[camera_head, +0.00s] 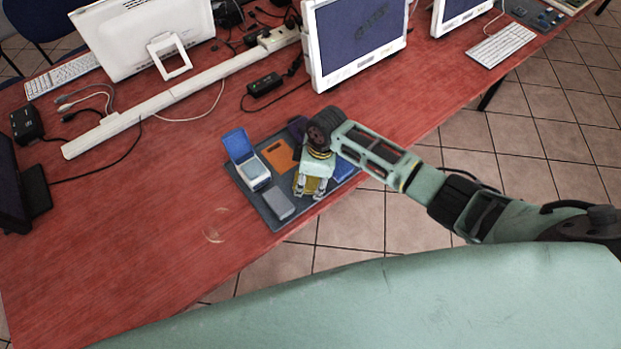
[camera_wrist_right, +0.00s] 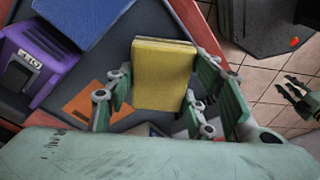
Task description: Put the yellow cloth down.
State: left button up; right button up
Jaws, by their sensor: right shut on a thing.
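The yellow cloth (camera_wrist_right: 163,73) looks like a folded block with flat faces. My right gripper (camera_wrist_right: 160,95) is shut on it, one finger at each side. In the head view the right gripper (camera_head: 311,184) points down over the front right part of the grey tray (camera_head: 262,211), and the cloth (camera_head: 306,186) shows partly between its fingers. I cannot tell whether the cloth touches the tray. What looks like my left gripper (camera_wrist_right: 296,97) shows small at the right edge of the wrist view, over the floor; its opening is unclear.
The tray also holds an open blue box (camera_head: 248,165), an orange flat piece (camera_head: 278,155), a grey box (camera_head: 282,205), a purple object (camera_wrist_right: 38,62) and a blue item (camera_head: 343,168). Monitors (camera_head: 355,42) and a power strip (camera_head: 277,38) stand behind. The red table (camera_head: 130,235) is clear at left.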

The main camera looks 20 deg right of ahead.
aim_at(317, 182)
jog(key=shift+f, duration=0.45)
jog(key=shift+s+f, duration=0.1)
jog(key=shift+s, duration=0.15)
jog(key=o, duration=1)
jog(key=shift+w+f, duration=0.2)
jog(key=shift+w, duration=0.05)
jog(key=shift+r, duration=0.25)
jog(key=r, duration=0.4)
jog(key=d+r, duration=0.1)
jog(key=r, duration=0.3)
jog(key=r+b, duration=0.1)
jog(key=r, duration=0.4)
jog(key=shift+s+d, duration=0.3)
jog(key=shift+s, duration=0.05)
jog(key=shift+f, duration=0.1)
